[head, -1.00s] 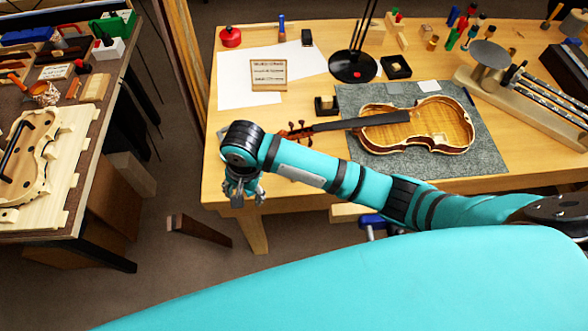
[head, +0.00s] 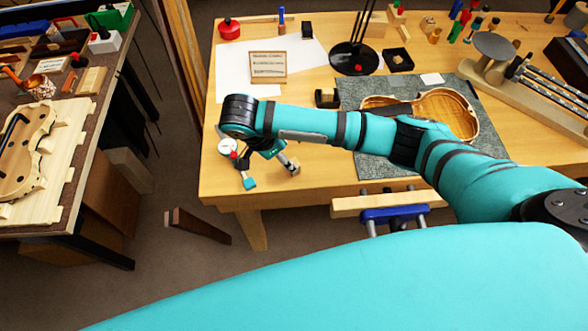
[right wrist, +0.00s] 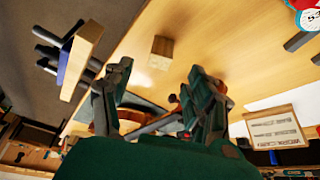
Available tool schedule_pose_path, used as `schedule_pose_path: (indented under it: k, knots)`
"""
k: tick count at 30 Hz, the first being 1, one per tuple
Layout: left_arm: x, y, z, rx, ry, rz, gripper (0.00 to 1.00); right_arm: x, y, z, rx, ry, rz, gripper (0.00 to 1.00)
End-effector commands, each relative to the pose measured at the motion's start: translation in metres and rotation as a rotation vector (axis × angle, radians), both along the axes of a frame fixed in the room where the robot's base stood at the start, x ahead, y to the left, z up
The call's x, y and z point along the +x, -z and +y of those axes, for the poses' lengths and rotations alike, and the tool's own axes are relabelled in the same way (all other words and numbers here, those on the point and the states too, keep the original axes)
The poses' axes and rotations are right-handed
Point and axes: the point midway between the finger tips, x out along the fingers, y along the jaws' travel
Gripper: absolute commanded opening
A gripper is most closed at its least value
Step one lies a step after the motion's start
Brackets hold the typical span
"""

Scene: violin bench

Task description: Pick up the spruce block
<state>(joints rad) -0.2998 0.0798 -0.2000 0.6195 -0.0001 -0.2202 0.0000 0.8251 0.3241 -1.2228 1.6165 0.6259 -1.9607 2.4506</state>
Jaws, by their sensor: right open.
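In the head view my right gripper (head: 270,175) hangs open and empty over the front left part of the bench. I cannot make out this block in the head view; my right arm may hide it. My left gripper is not in view.
The violin body (head: 448,112) lies on a grey mat (head: 362,172), partly behind my arm. A white dial gauge (head: 227,147) is near the bench's left edge. A blue vise (head: 395,213) is at the front edge. A wooden sign (head: 268,67) stands behind.

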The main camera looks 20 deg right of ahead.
Motion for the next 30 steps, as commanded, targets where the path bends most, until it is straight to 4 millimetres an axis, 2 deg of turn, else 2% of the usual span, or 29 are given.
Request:
schedule_pose_path:
  k: [3,11,19,27,30]
  knots:
    - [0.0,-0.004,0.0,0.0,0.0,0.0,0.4,0.002,0.013,-0.007,-0.002,0.0,0.0,0.58]
    - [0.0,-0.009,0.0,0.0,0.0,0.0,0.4,0.003,0.031,-0.014,-0.001,0.0,0.001,0.58]
    - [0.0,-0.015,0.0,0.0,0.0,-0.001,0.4,0.006,0.066,-0.026,0.0,-0.001,0.0,0.58]
    - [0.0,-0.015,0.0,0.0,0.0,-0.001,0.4,0.006,0.07,-0.027,0.002,-0.001,0.0,0.58]
    - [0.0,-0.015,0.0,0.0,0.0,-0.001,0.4,0.006,0.07,-0.027,0.002,-0.001,0.0,0.46]
